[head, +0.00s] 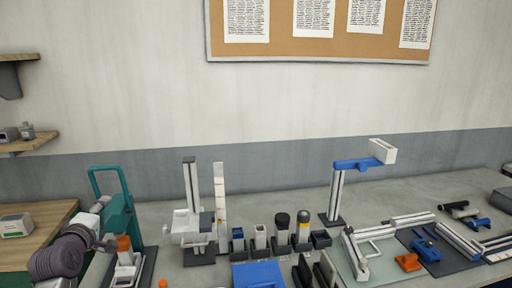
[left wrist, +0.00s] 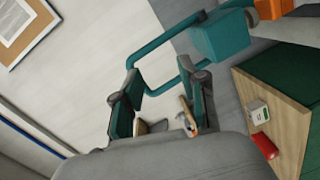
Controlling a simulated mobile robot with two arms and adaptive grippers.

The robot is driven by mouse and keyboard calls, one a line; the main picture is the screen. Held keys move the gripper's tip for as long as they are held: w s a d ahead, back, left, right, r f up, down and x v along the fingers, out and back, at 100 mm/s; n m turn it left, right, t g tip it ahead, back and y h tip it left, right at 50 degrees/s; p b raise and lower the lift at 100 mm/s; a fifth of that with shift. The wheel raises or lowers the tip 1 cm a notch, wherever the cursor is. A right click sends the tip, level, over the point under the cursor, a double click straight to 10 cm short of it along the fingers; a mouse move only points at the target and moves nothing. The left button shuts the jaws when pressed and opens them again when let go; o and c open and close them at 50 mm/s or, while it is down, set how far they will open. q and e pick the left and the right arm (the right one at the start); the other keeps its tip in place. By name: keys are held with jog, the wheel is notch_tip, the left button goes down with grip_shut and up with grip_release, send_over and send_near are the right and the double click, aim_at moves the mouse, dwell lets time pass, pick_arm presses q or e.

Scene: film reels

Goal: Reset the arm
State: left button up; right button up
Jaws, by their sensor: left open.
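My left gripper (left wrist: 166,100) is open in the left wrist view, its two dark and teal fingers apart with nothing clearly held between them. Beyond the fingers I see a teal frame with a looped handle (left wrist: 160,88). In the head view the left arm comes in at the lower left, and the gripper (head: 106,243) is small and partly hidden beside the teal device (head: 118,215). My right gripper is in neither view.
The grey bench (head: 165,212) holds a white stand (head: 192,225), several dark holders, a blue box (head: 258,274), a blue-armed post (head: 337,195) and a glass plate with rails (head: 375,262). A wooden side table (head: 40,220) stands left. Space above the bench's back looks clear.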

pick_arm(q)
jog(key=s+d+f+m+g+h, duration=0.1)
jog(key=s+d+f+m+g, duration=0.2)
jog(key=s+d+f+m, duration=0.35)
jog(key=s+d+f+m+g+h, duration=0.1)
jog(key=s+d+f+m+g, duration=0.25)
jog(key=s+d+f, duration=0.6)
jog(key=s+d+f+m+g, duration=0.2)
jog(key=s+d+f+m, duration=0.15)
jog(key=s, duration=0.45)
jog(key=s+d+f+m+g+h, duration=0.1)
jog(key=s+d+f+m+g, duration=0.2)
jog(key=s, duration=0.4)
jog(key=s+d+f+m+g, duration=0.1)
jog(key=s+f+m+g, duration=0.2)
jog(key=s, duration=0.5)
notch_tip(320, 180, down, 31)
jog(key=s+b, duration=0.2)
jog(key=b, duration=0.1)
jog(key=s+a+f+g+b, duration=0.1)
jog(key=s+a+f, duration=0.2)
jog(key=s+f, duration=1.2)
notch_tip(320, 180, down, 2)
jog(key=shift+s+f, duration=0.1)
jog(key=shift+s, duration=0.25)
